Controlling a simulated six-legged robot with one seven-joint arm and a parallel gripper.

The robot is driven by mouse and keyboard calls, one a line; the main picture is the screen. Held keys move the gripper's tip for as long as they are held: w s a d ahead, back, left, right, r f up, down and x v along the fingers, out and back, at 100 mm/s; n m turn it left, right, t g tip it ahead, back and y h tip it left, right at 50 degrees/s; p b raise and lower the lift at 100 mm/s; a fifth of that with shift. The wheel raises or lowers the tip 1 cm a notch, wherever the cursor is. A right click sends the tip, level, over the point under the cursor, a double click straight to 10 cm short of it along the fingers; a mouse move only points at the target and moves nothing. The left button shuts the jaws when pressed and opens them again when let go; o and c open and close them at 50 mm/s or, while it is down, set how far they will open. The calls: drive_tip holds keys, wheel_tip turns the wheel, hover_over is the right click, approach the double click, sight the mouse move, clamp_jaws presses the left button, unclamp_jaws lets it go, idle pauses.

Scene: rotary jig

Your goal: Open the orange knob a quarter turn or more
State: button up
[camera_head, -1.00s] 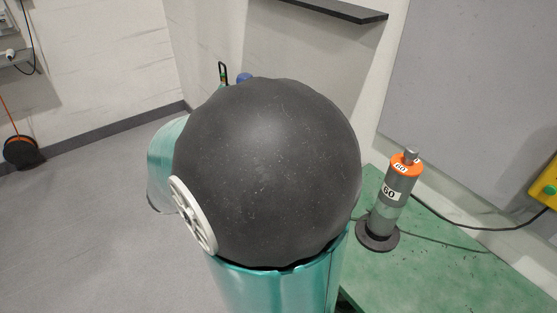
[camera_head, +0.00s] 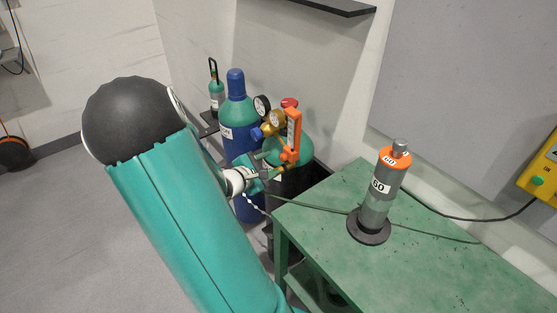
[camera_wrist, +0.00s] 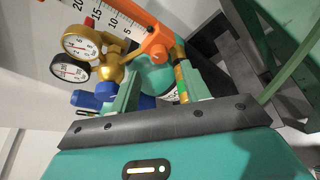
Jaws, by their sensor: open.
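An orange part (camera_head: 289,154) sits at the lower end of the upright orange flowmeter (camera_head: 294,127) on the gas regulator. In the wrist view the orange part (camera_wrist: 152,46) is just beyond the fingertips; I cannot tell whether it is the knob or the flowmeter's body. My gripper (camera_wrist: 160,74) is open, one green finger on each side. A brass stem with coloured bands (camera_wrist: 180,72) shows close to the right finger; contact cannot be told. In the head view my gripper (camera_head: 274,172) is beside the regulator, partly hidden by my arm.
Two gauges (camera_wrist: 83,43) and a blue fitting (camera_wrist: 88,99) crowd the left side. A blue cylinder (camera_head: 236,115) stands behind. A green table (camera_head: 330,200) on the right carries a grey cylinder with an orange top (camera_head: 394,157). A cable crosses the table.

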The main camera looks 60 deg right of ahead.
sight(281, 159)
drive_tip(key=x, duration=0.5)
drive_tip(key=shift+d, duration=0.2)
drive_tip(key=c, duration=1)
